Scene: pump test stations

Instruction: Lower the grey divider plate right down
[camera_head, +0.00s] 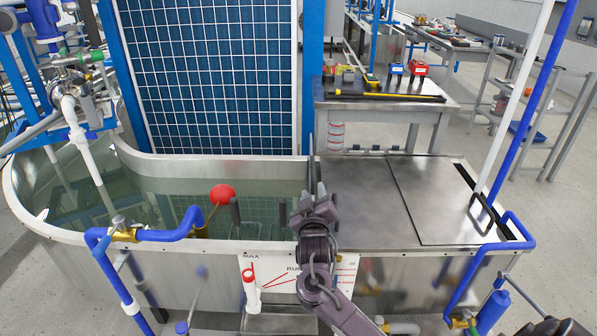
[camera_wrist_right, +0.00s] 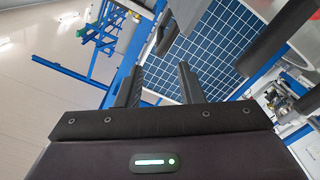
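My right gripper (camera_head: 314,165) reaches up from the bottom of the head view to the tank's right end, beside the steel cover. In the right wrist view its two dark fingers (camera_wrist_right: 160,80) stand apart, with no plate visible clamped between them. I cannot clearly pick out the grey divider plate; a thin dark upright edge at the gripper could be a finger or the plate seen edge-on. Two short dark grey posts (camera_head: 235,217) stand near the tank's front rim, left of the gripper.
The water tank (camera_head: 128,152) has a red float (camera_head: 222,194) and blue pipes (camera_head: 160,235) at its front. A flat steel cover (camera_head: 435,195) lies to the right. A blue grid panel (camera_head: 215,75) rises behind. A white-and-blue pole pair (camera_head: 520,100) stands at the right.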

